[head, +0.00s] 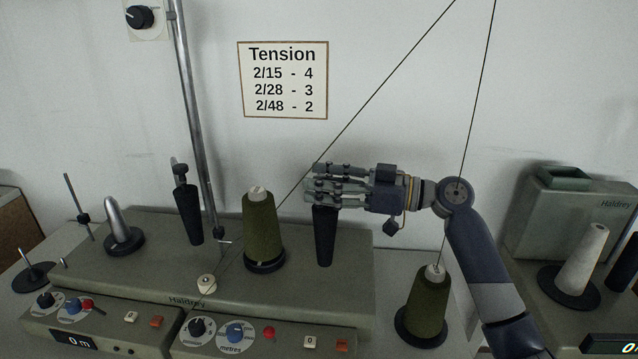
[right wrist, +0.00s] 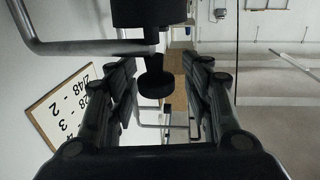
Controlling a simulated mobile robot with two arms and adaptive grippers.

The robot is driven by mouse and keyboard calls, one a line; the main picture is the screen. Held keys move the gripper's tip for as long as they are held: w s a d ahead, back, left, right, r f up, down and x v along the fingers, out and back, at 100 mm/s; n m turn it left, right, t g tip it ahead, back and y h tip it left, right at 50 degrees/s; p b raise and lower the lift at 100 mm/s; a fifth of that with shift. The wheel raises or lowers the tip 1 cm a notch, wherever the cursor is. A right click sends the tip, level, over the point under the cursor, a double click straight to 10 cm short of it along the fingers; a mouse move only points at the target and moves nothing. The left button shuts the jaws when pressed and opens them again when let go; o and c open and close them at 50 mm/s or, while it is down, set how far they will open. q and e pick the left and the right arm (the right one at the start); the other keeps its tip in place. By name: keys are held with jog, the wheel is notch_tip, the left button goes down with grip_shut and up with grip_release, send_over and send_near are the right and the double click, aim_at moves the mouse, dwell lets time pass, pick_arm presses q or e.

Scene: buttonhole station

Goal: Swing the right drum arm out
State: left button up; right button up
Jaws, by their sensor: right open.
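The right drum arm (head: 323,238) is a black tapered upright on the right half of the grey-green winder (head: 345,290), just right of a green yarn cone (head: 262,225). My right gripper (head: 322,183) reaches in from the right, level, with its fingers at the top of this arm and hiding it. In the right wrist view the fingers are apart, with a round black knob (right wrist: 155,85) between them and a bent grey rod (right wrist: 80,47) above. I cannot tell whether the fingers touch the knob. The left drum arm (head: 187,210) stands upright with a grey top. My left gripper is not in view.
A metal pole (head: 190,95) rises behind the winder. Thin dark yarn lines cross behind my right arm. Another machine (head: 570,215) with a pale cone (head: 588,258) is at right. A tension card (head: 284,80) hangs on the wall.

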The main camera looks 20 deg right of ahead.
jog(key=v, duration=1.1)
jog(key=shift+d, duration=0.15)
jog(key=shift+s, duration=0.15)
